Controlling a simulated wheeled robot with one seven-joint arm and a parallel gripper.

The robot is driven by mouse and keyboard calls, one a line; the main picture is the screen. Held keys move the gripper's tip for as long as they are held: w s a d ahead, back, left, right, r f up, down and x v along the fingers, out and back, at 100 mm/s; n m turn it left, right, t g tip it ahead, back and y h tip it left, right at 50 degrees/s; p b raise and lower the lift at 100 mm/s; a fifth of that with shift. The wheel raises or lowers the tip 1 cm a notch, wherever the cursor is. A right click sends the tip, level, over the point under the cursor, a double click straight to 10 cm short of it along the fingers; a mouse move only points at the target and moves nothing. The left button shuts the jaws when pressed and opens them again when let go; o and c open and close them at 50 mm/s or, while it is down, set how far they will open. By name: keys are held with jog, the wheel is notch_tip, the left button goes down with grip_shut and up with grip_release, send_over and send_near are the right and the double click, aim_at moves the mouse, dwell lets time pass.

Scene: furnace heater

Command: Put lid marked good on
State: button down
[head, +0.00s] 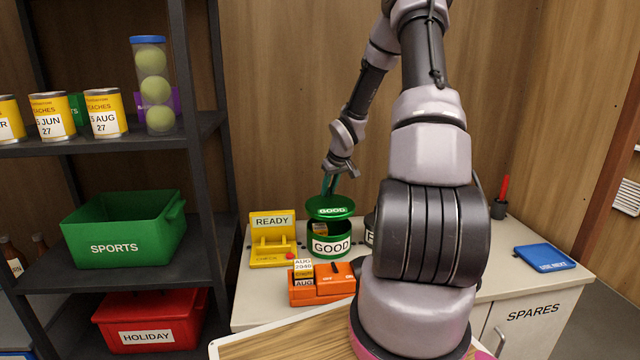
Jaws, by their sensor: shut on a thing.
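A green lid marked GOOD (331,207) is held by my gripper (331,185), whose fingers are shut on its top. The lid looks slightly tilted, and its green underside or rim shows. Below it on the bench stands a green pot (331,249) with a white GOOD label. A dark gap with something yellowish inside shows between the lid and the pot. The lid is over the pot's mouth; whether its back edge touches the rim I cannot tell.
A yellow READY stand (272,248) is left of the pot. An orange device (320,290) with AUG labels sits in front. A dark container (370,225) is partly hidden behind my arm. A blue box (545,257) lies at the right. Shelves (205,200) stand at left.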

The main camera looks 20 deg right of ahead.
aim_at(329, 198)
jog(key=shift+w, duration=0.15)
jog(key=shift+a+r, duration=0.1)
jog(key=shift+f, duration=2.55)
jog(key=shift+f, duration=1)
dwell(1.5)
jog(key=c, duration=0.6)
grip_release()
jog(key=v, duration=1.1)
dwell(0.5)
